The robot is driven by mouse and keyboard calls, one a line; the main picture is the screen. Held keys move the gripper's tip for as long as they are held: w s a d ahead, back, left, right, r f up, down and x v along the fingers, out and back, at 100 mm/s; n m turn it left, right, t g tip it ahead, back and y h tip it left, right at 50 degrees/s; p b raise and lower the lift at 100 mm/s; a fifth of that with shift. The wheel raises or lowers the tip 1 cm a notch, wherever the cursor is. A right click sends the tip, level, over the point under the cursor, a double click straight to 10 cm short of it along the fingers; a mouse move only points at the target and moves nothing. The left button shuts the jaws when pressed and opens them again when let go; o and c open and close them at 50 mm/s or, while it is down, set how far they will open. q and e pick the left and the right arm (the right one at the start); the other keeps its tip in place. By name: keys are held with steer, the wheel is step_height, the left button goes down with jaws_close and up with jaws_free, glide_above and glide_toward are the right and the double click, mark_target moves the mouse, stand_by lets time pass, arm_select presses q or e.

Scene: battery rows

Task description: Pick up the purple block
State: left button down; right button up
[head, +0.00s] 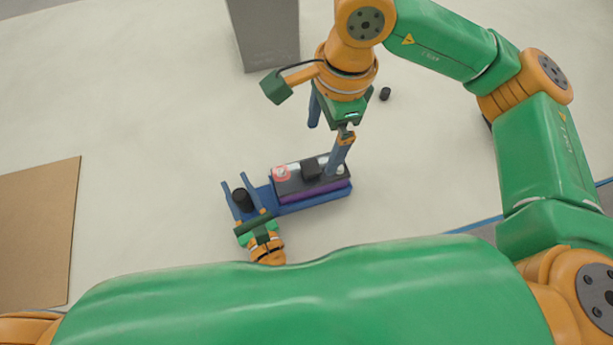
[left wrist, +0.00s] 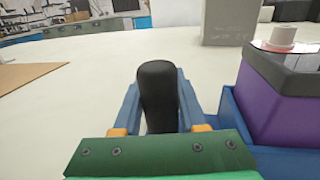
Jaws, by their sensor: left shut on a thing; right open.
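The purple block (head: 312,193) has a dark grey top and sits in a blue tray (head: 287,209). Its purple side also shows at the right of the left wrist view (left wrist: 270,115). My left gripper (head: 234,180) is shut on a black cylinder (head: 242,198), left of the block; the cylinder stands between the fingers in the left wrist view (left wrist: 157,95). My right gripper (head: 321,149) is open and points down over the block, with one finger low at the block's right part. Whether that finger touches the block cannot be told.
A small black cylinder (head: 385,94) stands behind. A grey box (head: 265,35) is at the back; a brown board (head: 38,230) lies left. The pale surface between is clear.

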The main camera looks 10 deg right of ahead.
mark_target(311, 167)
steer(key=shift+m, duration=0.4)
steer(key=f, duration=0.4)
steer(key=a+f, duration=0.1)
steer(key=f, duration=0.6)
steer(key=shift+a+f, duration=0.35)
steer(key=shift+a, duration=0.05)
steer(key=shift+w+r, duration=0.1)
jaws_close()
